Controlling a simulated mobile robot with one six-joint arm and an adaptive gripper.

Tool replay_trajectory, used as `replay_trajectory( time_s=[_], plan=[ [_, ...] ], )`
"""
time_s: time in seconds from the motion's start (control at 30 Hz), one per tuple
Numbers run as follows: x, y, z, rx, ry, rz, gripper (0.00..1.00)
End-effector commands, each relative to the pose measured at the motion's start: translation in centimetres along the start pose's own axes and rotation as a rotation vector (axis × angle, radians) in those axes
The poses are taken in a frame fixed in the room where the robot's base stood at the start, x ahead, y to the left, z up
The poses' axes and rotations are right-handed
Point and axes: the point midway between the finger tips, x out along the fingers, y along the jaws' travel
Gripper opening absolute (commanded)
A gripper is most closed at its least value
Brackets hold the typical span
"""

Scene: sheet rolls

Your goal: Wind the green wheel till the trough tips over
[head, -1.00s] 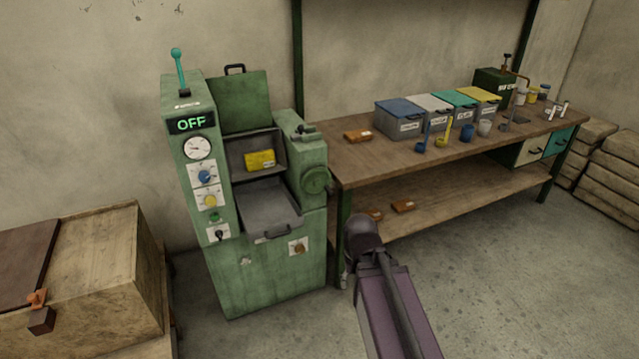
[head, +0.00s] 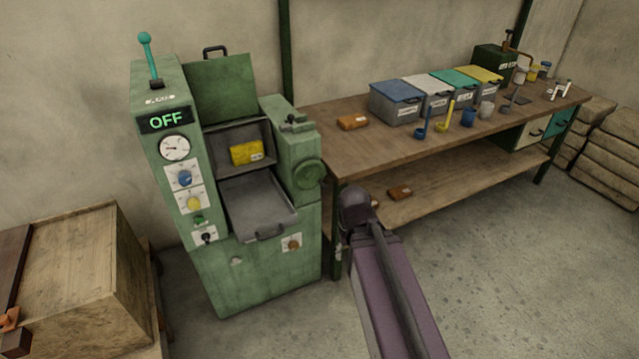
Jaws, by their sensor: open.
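The green wheel (head: 308,174) is on the right side of the green machine (head: 262,268), below a small grey fitting on its top. The grey trough (head: 258,207) sits in the middle of the machine, sloping toward the front, with a handle at its front edge. A yellow block (head: 246,152) lies in the grey recess behind the trough. My arm reaches in from the bottom, right of the machine and apart from the wheel. My gripper's fingers do not show in the head view.
The machine's display (head: 165,120) reads OFF, and a teal-knobbed lever (head: 150,62) stands on top. A workbench (head: 350,150) with lidded bins (head: 396,103), cups and ladles stands to the right. A wooden crate (head: 75,265) stands at left. Floor at lower right is clear.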

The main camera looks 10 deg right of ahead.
Motion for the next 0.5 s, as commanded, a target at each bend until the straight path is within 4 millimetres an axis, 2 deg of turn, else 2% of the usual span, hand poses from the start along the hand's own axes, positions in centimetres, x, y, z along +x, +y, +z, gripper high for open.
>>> replay_trajectory(
  time_s=[0.33, 0.5],
  plan=[
    [0.1, 0.0, -0.1, -0.002, 0.002, -0.003, 0.62],
    [1.1, -0.5, -0.9, -0.027, 0.025, -0.034, 0.62]
  ],
)
